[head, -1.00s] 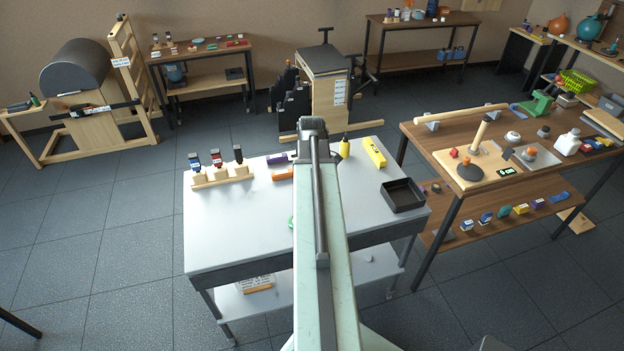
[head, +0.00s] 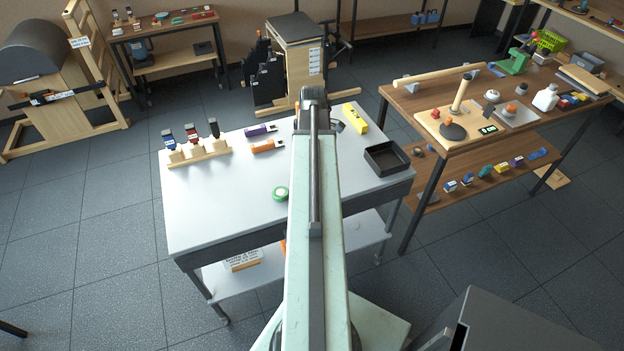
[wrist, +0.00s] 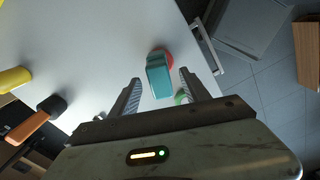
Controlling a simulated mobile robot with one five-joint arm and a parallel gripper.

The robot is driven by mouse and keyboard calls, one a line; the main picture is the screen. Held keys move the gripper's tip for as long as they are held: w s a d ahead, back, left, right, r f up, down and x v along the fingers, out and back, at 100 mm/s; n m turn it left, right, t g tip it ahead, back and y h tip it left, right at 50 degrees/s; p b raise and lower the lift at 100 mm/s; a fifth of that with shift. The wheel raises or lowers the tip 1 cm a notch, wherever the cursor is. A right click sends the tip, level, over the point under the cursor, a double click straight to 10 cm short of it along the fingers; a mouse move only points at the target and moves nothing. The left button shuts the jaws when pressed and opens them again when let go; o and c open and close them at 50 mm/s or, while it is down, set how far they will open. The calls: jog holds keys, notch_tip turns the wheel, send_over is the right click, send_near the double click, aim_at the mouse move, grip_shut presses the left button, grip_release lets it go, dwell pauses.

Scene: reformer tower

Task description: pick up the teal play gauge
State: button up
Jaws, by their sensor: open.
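The teal play gauge (wrist: 158,80) shows in the wrist view as a teal block with a round red-orange part at its far end. It lies over the pale tabletop. My gripper (wrist: 160,76) is open, with one finger on each side of the gauge in the picture. I cannot tell how far above it the fingers are, and no contact shows. In the head view my own arm covers the middle of the white table (head: 225,210), and neither the gauge nor the fingertips can be made out there.
A green roll (head: 280,193) lies left of my arm. The table's front left is clear.

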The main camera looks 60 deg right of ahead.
notch_tip(320, 180, down, 2)
jog(key=shift+f+b, duration=0.1)
jog(key=shift+b, duration=0.3)
grip_shut()
jog(key=shift+r, duration=0.25)
